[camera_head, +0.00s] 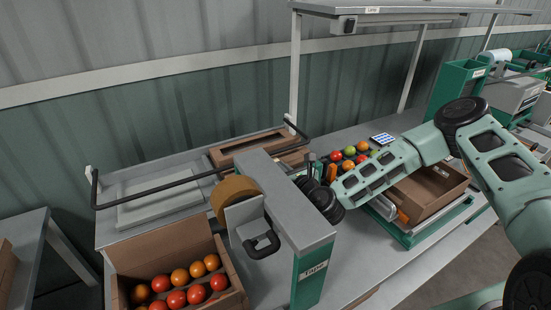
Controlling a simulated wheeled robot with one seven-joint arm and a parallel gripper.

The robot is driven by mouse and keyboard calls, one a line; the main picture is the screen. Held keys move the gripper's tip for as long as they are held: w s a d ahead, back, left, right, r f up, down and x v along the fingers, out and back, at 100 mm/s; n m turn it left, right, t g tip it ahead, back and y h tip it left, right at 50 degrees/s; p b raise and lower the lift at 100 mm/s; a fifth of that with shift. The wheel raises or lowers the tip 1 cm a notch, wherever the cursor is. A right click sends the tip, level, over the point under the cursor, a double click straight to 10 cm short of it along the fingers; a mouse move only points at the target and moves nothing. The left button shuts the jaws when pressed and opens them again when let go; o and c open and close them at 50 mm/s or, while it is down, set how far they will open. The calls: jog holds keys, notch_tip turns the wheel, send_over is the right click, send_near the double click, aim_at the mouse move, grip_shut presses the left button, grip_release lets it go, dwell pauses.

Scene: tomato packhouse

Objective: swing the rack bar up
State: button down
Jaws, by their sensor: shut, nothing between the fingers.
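The rack bar (190,179) is a thin black U-shaped bar. It lies low across the back bench, over a pale flat tray and a cardboard box, with bent ends at the left and at the right near the upright post. My gripper (311,160) is a small dark shape just beyond the top of the grey tape stand, right of the bar's right end. It looks apart from the bar and holds nothing. My wrist and the stand partly hide it.
The tape stand (285,198) with its brown roll (232,192) rises between my arm and the bar's front. A box (170,252) of red and orange tomatoes stands at the front left. An open carton (428,192) sits under my forearm. A lamp shelf (400,9) hangs above.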

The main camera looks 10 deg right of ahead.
jog(key=shift+p+x, duration=0.6)
jog(key=shift+x, duration=1.55)
